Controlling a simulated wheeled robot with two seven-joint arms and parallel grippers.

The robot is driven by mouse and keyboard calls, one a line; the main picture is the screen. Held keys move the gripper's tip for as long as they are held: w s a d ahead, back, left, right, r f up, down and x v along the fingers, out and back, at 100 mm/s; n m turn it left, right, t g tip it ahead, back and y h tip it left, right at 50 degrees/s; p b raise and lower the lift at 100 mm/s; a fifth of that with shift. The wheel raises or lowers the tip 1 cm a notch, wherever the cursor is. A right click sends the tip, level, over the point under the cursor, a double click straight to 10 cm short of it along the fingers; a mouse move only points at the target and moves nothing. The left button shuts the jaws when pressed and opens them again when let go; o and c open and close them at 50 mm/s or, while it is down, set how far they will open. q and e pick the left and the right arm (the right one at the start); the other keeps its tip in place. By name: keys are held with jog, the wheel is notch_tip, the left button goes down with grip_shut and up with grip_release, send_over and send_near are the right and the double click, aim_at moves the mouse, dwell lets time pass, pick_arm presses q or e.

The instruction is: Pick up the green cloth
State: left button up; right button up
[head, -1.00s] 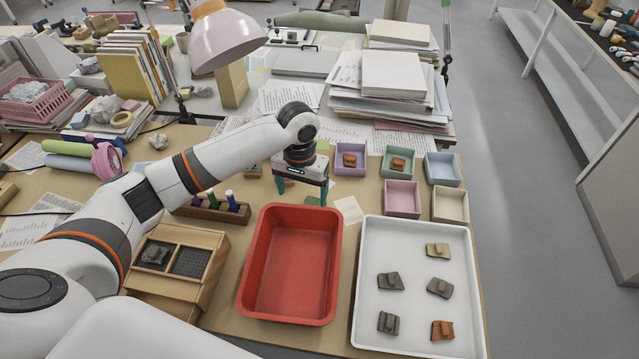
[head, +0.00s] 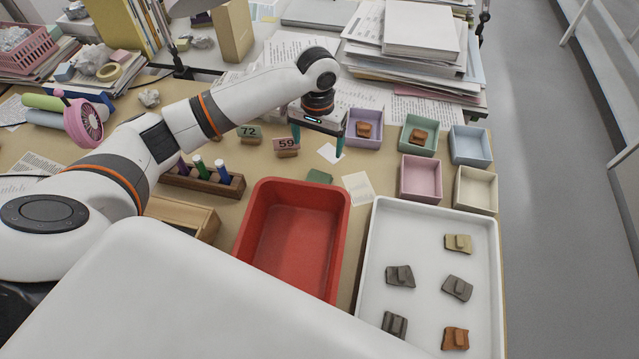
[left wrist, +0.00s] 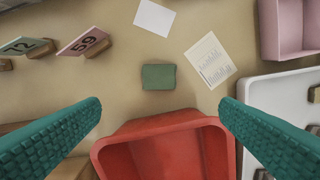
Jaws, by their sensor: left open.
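The green cloth (head: 319,176) is a small dark green square lying flat on the table, just behind the red tub. In the left wrist view the cloth (left wrist: 159,77) lies between and ahead of the two fingers, beyond the red tub's rim. My left gripper (head: 318,148) is open and empty, pointing down above the table behind the cloth in the head view. Its teal fingers (left wrist: 160,108) are spread wide in the left wrist view. My right gripper is not in view.
The red tub (head: 258,215) stands in front of the cloth. A white tray (head: 378,255) with several sherds is at right. Small coloured boxes (head: 421,178) stand behind it. Number tags 59 (head: 286,143) and 72 (head: 249,131) and papers (head: 358,190) lie near the cloth.

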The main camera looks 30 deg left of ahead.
pick_arm(q)
notch_tip(320, 180, down, 3)
jog(key=b, duration=0.2)
send_over(318, 179)
notch_tip(318, 179, down, 7)
jog(key=shift+f+p, duration=0.1)
jog(key=shift+p, duration=0.35)
jog(key=shift+f, duration=2.3)
jog(key=c, duration=1.1)
jog(key=shift+o, duration=0.2)
notch_tip(318, 179, up, 10)
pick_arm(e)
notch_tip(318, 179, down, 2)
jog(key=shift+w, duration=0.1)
